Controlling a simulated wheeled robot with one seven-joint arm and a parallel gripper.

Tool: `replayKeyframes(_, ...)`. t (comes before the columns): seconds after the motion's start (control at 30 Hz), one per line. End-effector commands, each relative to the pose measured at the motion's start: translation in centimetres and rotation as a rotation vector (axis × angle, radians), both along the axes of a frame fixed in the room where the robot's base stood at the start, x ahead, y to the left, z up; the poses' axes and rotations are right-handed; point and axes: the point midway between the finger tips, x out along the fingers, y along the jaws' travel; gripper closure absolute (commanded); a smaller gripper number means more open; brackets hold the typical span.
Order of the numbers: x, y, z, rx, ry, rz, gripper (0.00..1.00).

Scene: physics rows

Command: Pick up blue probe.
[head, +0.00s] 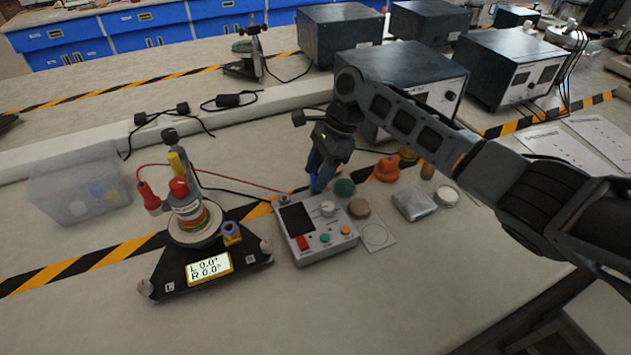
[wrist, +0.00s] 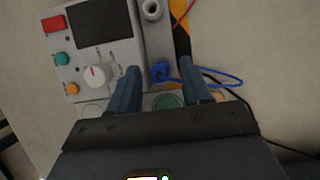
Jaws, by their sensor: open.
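The blue probe (wrist: 159,70) shows in the wrist view as a small blue piece with a looped blue cable (wrist: 222,80), beside the grey meter box (wrist: 95,50). My gripper (wrist: 160,72) is open. Its two fingers stand on either side of the blue piece, apart from it in the picture; I cannot tell whether they are level with it. In the head view my gripper (head: 318,185) points down at the back right corner of the meter box (head: 318,245). The blue probe is not distinguishable there behind the fingers.
A green disc (head: 344,187), a brown disc (head: 358,208) and an orange knob (head: 387,168) sit close to my gripper.

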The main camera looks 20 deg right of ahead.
Motion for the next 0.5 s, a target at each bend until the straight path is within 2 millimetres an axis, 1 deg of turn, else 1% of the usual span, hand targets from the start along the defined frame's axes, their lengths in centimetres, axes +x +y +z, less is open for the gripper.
replayKeyframes(0.03, -0.01, 0.28, -0.54, 0.0, 0.002, 0.001, 0.52)
replayKeyframes(0.13, 0.0, 0.57, -1.26, 0.001, 0.001, 0.0, 0.52)
replayKeyframes(0.37, 0.02, 0.67, -1.46, 0.001, 0.0, 0.001, 0.52)
replayKeyframes(0.4, 0.02, 0.67, -1.46, 0.001, 0.0, 0.001, 0.52)
replayKeyframes(0.5, 0.02, 0.66, -1.45, 0.001, 0.0, 0.001, 0.62)
